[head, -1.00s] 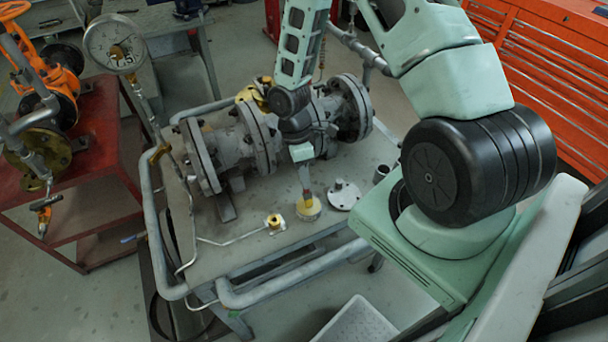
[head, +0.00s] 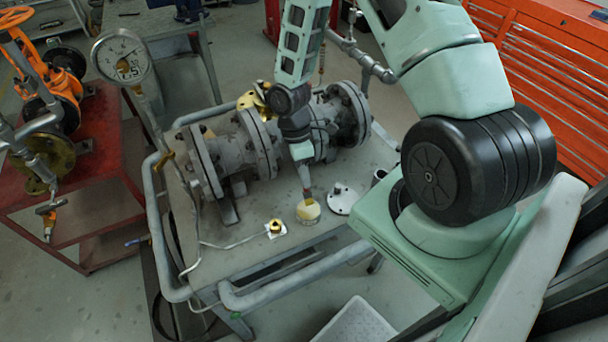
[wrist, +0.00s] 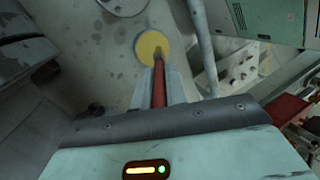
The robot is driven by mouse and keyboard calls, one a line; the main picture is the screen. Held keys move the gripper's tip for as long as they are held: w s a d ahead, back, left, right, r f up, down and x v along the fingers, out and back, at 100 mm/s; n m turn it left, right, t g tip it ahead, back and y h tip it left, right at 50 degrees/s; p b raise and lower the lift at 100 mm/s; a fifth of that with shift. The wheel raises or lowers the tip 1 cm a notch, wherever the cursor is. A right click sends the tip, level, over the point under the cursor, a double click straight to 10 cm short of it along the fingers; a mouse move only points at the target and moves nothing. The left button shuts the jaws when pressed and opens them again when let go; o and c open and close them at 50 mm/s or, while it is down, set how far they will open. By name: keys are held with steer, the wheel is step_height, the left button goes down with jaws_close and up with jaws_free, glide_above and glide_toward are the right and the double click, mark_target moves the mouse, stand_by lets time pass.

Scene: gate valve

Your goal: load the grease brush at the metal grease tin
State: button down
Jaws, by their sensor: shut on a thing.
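My gripper (head: 304,178) is shut on the grease brush and points down over the table. The brush's red handle (wrist: 159,85) runs between the fingers in the wrist view, and a bit of the brush (head: 307,194) shows below the fingertips in the head view. The round metal grease tin (head: 308,218) stands on the table directly below. Its yellow grease (wrist: 146,44) shows in the wrist view, with the brush's lower end over it. I cannot tell how deep the bristles sit in the grease.
A flanged grey valve and pipe body (head: 240,155) lies behind the tin. A flat grey disc with a stub (head: 343,197) is right of the tin, and a small brass fitting (head: 275,227) is left. A pressure gauge (head: 121,57) stands at the table's left. A pipe rail (head: 295,283) edges the front.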

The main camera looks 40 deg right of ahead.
steer(key=shift+r+p, duration=1.6)
steer(key=shift+r, duration=0.55)
steer(key=shift+f, duration=0.1)
